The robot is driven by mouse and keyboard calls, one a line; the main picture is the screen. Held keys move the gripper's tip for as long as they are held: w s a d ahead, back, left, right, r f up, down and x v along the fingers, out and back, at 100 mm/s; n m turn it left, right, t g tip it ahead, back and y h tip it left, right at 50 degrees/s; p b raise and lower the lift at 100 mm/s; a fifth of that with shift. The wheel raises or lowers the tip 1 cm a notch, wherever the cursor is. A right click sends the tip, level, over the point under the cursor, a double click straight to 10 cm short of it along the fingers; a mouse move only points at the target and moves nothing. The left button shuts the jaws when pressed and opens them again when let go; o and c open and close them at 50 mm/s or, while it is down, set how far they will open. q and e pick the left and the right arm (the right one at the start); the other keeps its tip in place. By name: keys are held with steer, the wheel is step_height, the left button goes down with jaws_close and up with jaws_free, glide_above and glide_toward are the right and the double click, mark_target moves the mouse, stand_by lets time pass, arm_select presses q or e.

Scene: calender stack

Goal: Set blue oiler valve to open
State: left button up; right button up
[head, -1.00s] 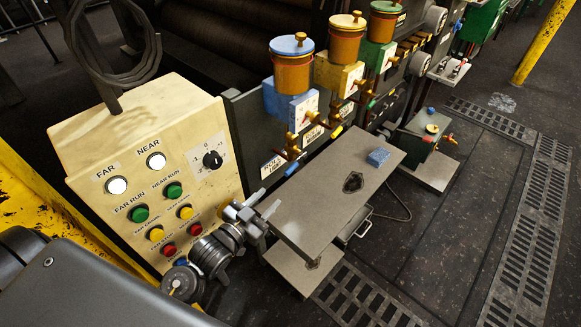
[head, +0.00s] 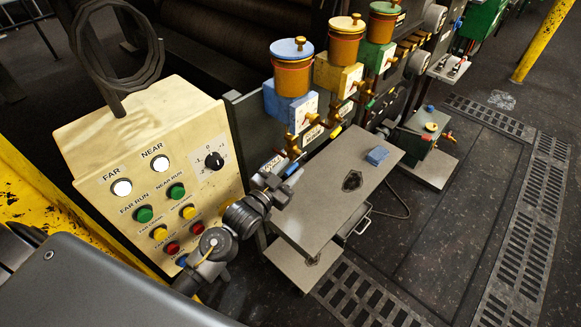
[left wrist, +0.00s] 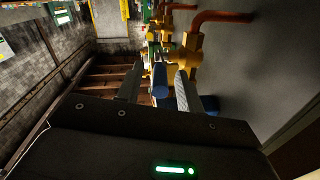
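The blue oiler has a blue lid (head: 292,48), an amber cup (head: 292,76) and a blue body (head: 277,103), with brass piping (head: 293,141) below. A small blue valve handle (head: 293,168) shows low under that piping. My left gripper (head: 281,182) is just below and left of this handle. In the left wrist view my left gripper's fingers are apart, with a blue handle (left wrist: 160,82) between them in the picture and a brass valve (left wrist: 186,52) beyond. I cannot tell whether either finger touches the handle. My right gripper is not in view.
A grey table (head: 325,193) with a small blue block (head: 378,155) is right of my left gripper. A cream control panel (head: 150,185) stands left. Orange and green oilers (head: 338,78) (head: 379,54) stand behind. Open floor (head: 430,230) lies right.

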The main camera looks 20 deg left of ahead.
arm_select(q)
steer(key=shift+w+d, duration=0.15)
steer(key=shift+w, duration=0.2)
jaws_close()
